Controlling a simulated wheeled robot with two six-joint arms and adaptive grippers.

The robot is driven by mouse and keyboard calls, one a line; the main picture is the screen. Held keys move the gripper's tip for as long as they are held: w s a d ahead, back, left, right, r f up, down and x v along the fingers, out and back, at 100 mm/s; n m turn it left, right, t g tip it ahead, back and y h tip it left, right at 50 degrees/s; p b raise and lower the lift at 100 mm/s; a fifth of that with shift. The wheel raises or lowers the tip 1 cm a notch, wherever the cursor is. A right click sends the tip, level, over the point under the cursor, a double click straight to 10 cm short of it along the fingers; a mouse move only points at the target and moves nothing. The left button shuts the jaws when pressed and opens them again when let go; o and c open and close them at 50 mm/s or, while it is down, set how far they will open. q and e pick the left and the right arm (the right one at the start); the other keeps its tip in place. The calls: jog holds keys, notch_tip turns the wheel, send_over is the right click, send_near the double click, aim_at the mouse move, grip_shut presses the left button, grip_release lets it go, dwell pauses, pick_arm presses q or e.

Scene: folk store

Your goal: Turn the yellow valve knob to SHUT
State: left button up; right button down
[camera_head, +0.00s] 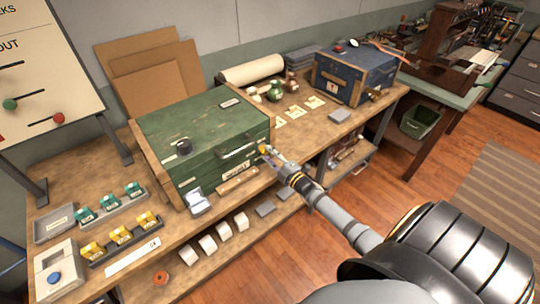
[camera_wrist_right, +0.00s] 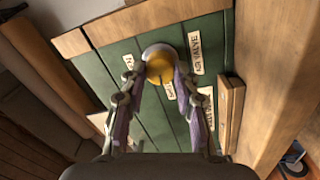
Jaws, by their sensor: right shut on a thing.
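The yellow valve knob (camera_wrist_right: 164,67) is round with a pale rim and sits on the front of a green wooden chest, next to a label reading AIR VALVE (camera_wrist_right: 196,52). Small labels lie around it; one (camera_wrist_right: 169,91) is just below the knob, and its word is hard to read. A short dark line shows on the knob's lower face. My right gripper (camera_wrist_right: 162,74) is shut on the knob, one finger on each side. In the head view the knob (camera_head: 263,148) is small and partly hidden by this gripper. My left gripper is not in view.
The green chest (camera_head: 190,128) stands on a wooden bench. A wooden handle bar (camera_head: 237,181) is close below the gripper. A blue chest (camera_head: 352,75) stands farther right. Trays with teal and yellow pieces fill the bench's left end. The floor in front is clear.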

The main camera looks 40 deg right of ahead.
jog(key=shift+n, duration=0.9)
jog(key=c, duration=1)
grip_release()
jog(key=shift+s, duration=0.1)
jog(key=s, duration=0.8)
jog(key=s+d, duration=0.1)
jog(key=s, duration=0.2)
jog(key=shift+s+f, duration=0.15)
jog(key=shift+s, duration=0.25)
jog(key=shift+f, duration=0.1)
